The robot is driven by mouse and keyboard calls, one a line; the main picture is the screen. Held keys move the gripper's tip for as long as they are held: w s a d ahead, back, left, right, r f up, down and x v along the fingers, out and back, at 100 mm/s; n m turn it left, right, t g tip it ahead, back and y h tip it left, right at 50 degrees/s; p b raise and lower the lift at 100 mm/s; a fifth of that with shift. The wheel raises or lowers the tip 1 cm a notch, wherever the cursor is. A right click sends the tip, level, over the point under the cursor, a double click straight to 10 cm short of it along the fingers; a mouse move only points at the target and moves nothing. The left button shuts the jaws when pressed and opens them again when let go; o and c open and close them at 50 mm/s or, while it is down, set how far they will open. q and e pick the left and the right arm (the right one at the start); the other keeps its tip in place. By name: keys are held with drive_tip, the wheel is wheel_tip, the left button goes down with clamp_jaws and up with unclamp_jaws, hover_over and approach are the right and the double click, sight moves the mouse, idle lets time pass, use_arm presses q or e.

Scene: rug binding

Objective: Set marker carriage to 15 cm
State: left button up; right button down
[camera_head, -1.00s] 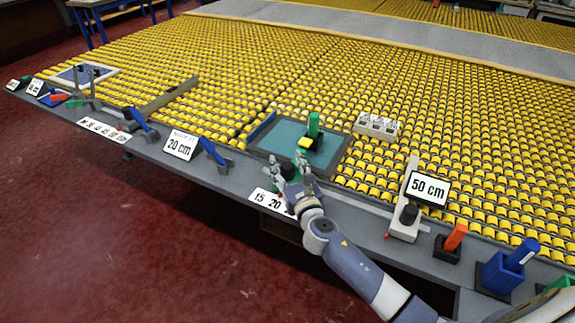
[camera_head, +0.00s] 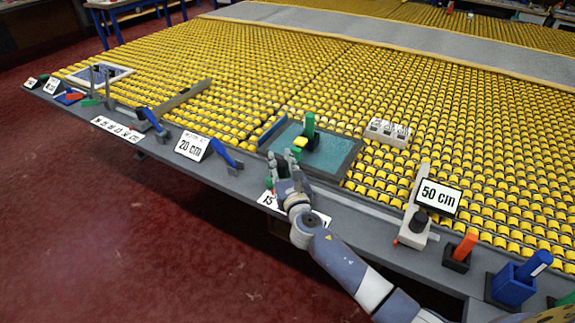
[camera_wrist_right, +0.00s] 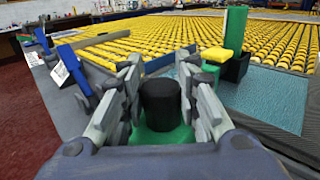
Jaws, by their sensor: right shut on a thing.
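The marker carriage shows in the right wrist view as a green base (camera_wrist_right: 160,135) with a black round knob (camera_wrist_right: 160,98) on top. My right gripper (camera_wrist_right: 160,72) has its fingers on both sides of the knob and is shut on it. In the head view my right gripper (camera_head: 284,162) is at the bench's front edge, behind a white scale label (camera_head: 268,199). "15" shows at the label's left end; my wrist hides the middle. A bit of green (camera_head: 268,183) shows left of the gripper, just above "15". The exact carriage reading is hidden. My left gripper is not in view.
A teal mat (camera_head: 335,165) with an upright green block (camera_head: 309,125) and a yellow block (camera_head: 300,141) lies just behind the gripper. A "20 cm" sign (camera_head: 192,146) and blue lever (camera_head: 221,152) stand left. A "50 cm" sign (camera_head: 438,196) stands right.

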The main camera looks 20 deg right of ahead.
drive_tip(key=shift+w+a, duration=0.1)
drive_tip(key=shift+a, duration=0.05)
drive_tip(key=c, duration=1.2)
unclamp_jaws()
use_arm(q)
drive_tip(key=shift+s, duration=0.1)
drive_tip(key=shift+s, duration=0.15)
use_arm(e)
drive_tip(key=s, duration=0.8)
drive_tip(key=s+a, duration=0.1)
drive_tip(key=s, duration=0.3)
